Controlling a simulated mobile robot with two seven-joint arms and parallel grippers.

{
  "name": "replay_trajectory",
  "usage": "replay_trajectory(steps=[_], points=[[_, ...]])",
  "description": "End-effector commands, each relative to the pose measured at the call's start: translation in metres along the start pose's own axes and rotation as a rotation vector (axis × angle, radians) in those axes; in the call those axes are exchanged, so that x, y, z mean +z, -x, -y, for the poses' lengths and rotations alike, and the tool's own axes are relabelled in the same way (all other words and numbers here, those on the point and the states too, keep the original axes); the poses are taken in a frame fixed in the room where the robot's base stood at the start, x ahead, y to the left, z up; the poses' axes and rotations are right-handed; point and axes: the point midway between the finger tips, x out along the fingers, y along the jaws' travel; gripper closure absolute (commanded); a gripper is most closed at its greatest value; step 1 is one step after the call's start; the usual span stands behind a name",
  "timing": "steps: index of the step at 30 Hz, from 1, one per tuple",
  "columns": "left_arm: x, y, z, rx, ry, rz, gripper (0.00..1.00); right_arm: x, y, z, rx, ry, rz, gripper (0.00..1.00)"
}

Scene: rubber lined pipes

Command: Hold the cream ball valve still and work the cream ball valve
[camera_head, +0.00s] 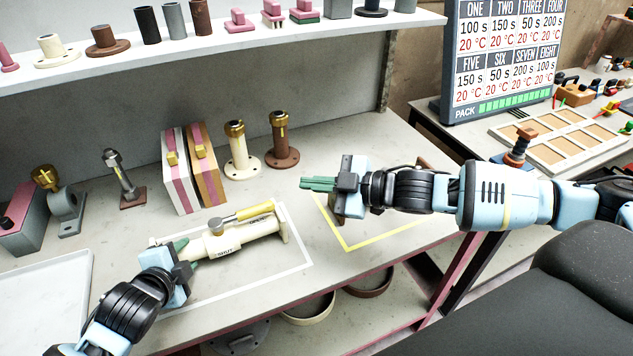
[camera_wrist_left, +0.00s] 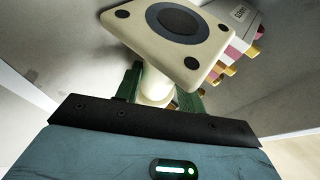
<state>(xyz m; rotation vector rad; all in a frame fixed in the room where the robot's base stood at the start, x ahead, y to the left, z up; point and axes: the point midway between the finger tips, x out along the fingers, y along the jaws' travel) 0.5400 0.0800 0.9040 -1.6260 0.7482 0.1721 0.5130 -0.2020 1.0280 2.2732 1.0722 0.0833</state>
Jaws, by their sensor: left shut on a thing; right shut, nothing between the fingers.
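The cream ball valve (camera_head: 232,238) lies along the table inside a white outlined rectangle. It has a lever handle (camera_head: 243,216) with a yellow grip and a grey part, lying along the top of the body. My left gripper (camera_head: 188,253) is shut on the valve's left end, behind its flange. The left wrist view shows the valve's square end flange (camera_wrist_left: 170,32) with bolt holes and a dark round bore, its neck between the green fingers. My right gripper (camera_head: 318,184) is shut and empty, held to the right of the valve with its fingers pointing left.
A yellow outlined area (camera_head: 350,246) lies under my right gripper. Pink-striped blocks (camera_head: 190,165) and upright cream (camera_head: 238,150) and brown (camera_head: 281,142) pipe pieces stand behind the valve. A white tray (camera_head: 45,300) is at the left. A shelf (camera_head: 230,45) with parts runs above the back.

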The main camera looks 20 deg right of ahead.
Motion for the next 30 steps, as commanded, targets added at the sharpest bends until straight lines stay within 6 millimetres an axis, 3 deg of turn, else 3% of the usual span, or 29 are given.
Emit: replay_trajectory(steps=[8, 9, 15, 24, 30], points=[[0.003, -0.001, -0.002, 0.005, -0.004, 0.007, 1.00, 0.002, 0.004, -0.003, 0.000, -0.002, 0.000, 1.00], [0.003, -0.001, -0.002, 0.005, -0.004, 0.007, 0.60, 0.002, 0.004, -0.002, 0.000, -0.002, 0.000, 1.00], [0.002, -0.001, -0.002, 0.004, -0.002, 0.005, 0.36, 0.002, 0.004, -0.002, 0.000, -0.001, -0.001, 1.00], [0.001, 0.001, -0.003, 0.006, 0.000, 0.003, 0.36, 0.002, 0.004, -0.002, 0.000, -0.001, -0.001, 1.00], [0.001, 0.020, -0.002, 0.004, -0.002, 0.002, 0.36, 0.002, 0.004, -0.002, 0.000, -0.001, -0.001, 1.00]])
